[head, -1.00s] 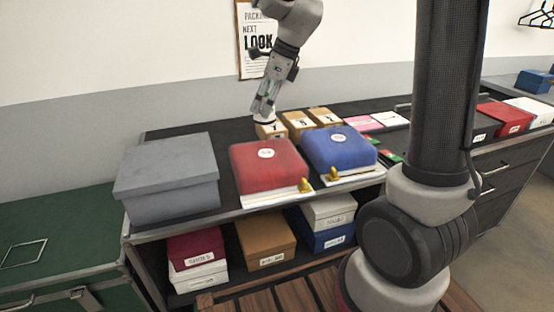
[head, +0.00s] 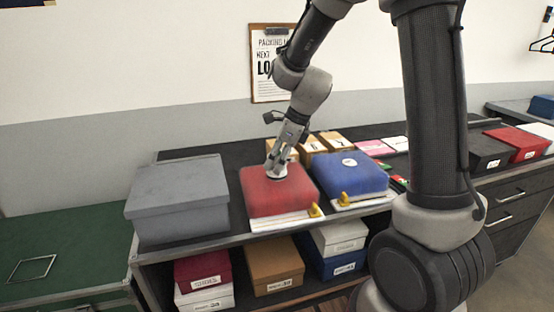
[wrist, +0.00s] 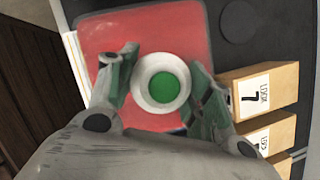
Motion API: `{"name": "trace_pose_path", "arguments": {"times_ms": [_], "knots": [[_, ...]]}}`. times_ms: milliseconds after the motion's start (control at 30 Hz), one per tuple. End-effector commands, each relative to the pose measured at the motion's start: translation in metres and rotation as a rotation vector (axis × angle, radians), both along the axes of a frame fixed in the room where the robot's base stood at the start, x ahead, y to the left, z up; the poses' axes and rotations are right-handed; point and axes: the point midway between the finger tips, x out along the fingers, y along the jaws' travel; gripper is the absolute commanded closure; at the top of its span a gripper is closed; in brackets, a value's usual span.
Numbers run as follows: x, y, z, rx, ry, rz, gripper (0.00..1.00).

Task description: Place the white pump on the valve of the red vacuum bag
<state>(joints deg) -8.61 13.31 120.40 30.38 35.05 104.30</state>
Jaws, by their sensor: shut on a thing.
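The red vacuum bag (head: 278,199) lies on the shelf top, and its red surface fills the upper part of the wrist view (wrist: 185,28). The valve is hidden beneath the pump and gripper.
A blue bag (head: 355,180) with a white round valve lies to the right. A grey box (head: 178,205) stands to the left. Several cardboard boxes (head: 312,146) stand behind; in the wrist view one (wrist: 262,92) is close to the right finger.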

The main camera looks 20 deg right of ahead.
Motion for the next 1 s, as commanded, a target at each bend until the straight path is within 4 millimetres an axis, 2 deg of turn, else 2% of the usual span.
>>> {"name": "trace_pose_path", "arguments": {"times_ms": [67,100,200,500,633,767,1000], "knots": [[0.000,0.000,-0.002,0.000,0.000,0.000,0.84],[0.000,0.000,-0.002,0.000,0.000,0.000,0.45],[0.000,0.000,-0.002,0.000,0.000,0.000,0.28],[0.000,0.000,-0.002,0.000,0.000,0.000,0.28],[-0.001,-0.002,0.007,0.001,-0.002,-0.002,0.28],[-0.005,-0.009,0.029,0.000,-0.004,0.000,0.28],[-0.016,-0.028,0.079,0.000,-0.004,-0.001,0.28]]}}
